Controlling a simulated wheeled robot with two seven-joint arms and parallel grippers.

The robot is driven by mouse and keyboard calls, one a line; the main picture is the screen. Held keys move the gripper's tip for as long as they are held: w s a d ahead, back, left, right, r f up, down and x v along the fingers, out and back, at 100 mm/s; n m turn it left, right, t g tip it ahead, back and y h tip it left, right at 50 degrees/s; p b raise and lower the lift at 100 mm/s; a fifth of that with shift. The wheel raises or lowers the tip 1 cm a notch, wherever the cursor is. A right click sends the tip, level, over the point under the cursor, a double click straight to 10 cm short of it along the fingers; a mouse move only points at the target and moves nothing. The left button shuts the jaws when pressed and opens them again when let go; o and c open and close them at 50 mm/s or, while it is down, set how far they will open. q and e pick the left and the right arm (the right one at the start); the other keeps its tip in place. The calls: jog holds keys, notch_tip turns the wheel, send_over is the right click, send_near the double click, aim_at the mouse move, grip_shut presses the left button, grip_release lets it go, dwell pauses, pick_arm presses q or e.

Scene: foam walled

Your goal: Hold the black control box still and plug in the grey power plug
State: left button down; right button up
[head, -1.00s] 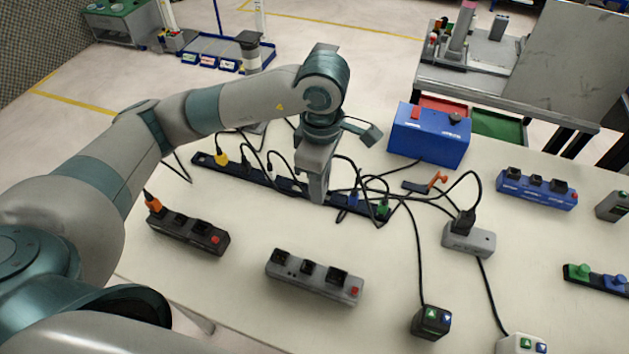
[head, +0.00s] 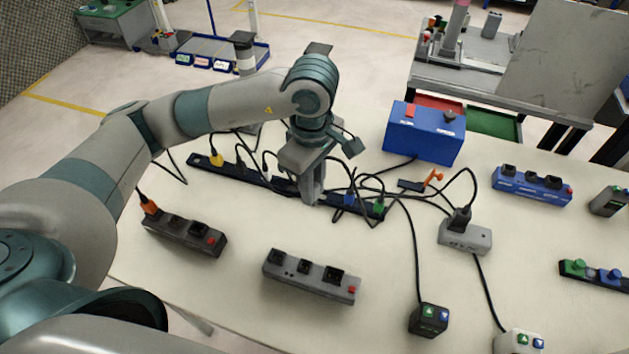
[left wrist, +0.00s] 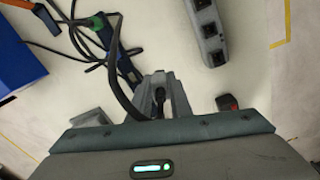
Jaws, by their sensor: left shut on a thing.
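My left gripper (head: 311,198) points down at the long black power strip (head: 230,172). It is shut on a dark plug (left wrist: 158,97), which shows between its fingers in the left wrist view; whether this is the grey power plug I cannot tell. The fingers hide part of the strip, so I cannot tell whether the plug touches it. A black control box (head: 428,319) with green and blue buttons stands near the front edge, with a cable running back from it. No gripper touches it. My right gripper is not in view.
Black cables tangle right of the gripper, near a blue plug (head: 349,199) and a green plug (head: 378,206). A blue box (head: 425,135) stands behind. A dark grey socket block (head: 312,277) and another block (head: 185,233) stand in front. Table between them is clear.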

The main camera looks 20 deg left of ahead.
pick_arm(q)
jog(key=m, duration=0.3)
jog(key=s+a+m, duration=0.1)
jog(key=m, duration=0.1)
jog(key=shift+f, duration=0.4)
jog(key=m, duration=0.3)
jog(key=s+a+f+m, duration=0.1)
jog(key=m, duration=0.6)
jog(key=shift+s+a+f, duration=0.2)
jog(key=shift+s+a, duration=0.1)
jog(key=shift+s, duration=0.05)
